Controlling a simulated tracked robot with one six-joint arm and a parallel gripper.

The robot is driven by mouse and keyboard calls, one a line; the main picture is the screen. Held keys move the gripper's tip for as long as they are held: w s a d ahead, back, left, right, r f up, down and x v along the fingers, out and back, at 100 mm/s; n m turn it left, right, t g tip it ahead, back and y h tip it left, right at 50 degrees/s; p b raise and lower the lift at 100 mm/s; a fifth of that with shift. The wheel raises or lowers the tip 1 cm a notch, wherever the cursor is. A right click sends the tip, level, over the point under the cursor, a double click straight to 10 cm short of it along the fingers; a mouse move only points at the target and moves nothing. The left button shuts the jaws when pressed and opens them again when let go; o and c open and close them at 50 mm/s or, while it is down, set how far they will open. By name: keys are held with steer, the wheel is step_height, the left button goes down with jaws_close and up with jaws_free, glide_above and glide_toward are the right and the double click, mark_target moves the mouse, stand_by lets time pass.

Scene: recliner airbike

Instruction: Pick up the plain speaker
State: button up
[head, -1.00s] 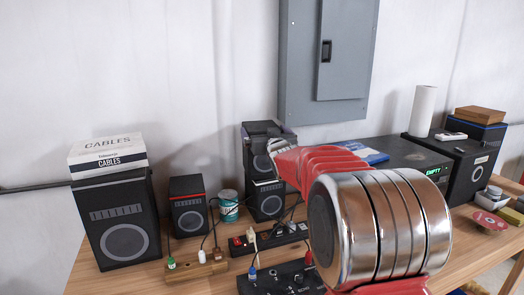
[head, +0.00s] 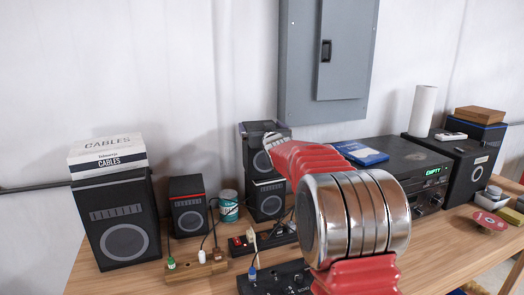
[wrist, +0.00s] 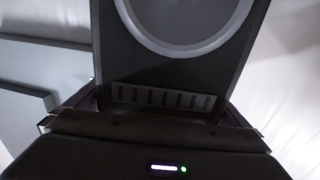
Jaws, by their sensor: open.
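Two small dark speakers without a coloured stripe stand stacked behind my arm in the head view. The upper speaker (head: 254,158) sits on the lower speaker (head: 266,203); which one is meant by plain I cannot tell. My gripper (head: 271,138) is at the top of the upper one, its tips partly hidden by my red arm. In the wrist view a speaker (wrist: 225,60), with a grey cone ring and a row of slots, fills the upper middle. My gripper (wrist: 152,122) is open there, jaws apart at its edge; contact is unclear.
A red-striped speaker (head: 188,209) and a large speaker (head: 119,225) under a cables box (head: 107,154) stand left. A power strip (head: 262,240) with cords lies in front. A black amplifier (head: 405,160) and another large speaker (head: 468,177) stand right. The wall is close behind.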

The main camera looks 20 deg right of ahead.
stand_by(0.3)
steer(key=c, duration=1.7)
steer(key=shift+r, duration=0.2)
steer(key=shift+c, duration=0.3)
steer(key=shift+r, duration=0.2)
steer(key=shift+r, duration=4.75)
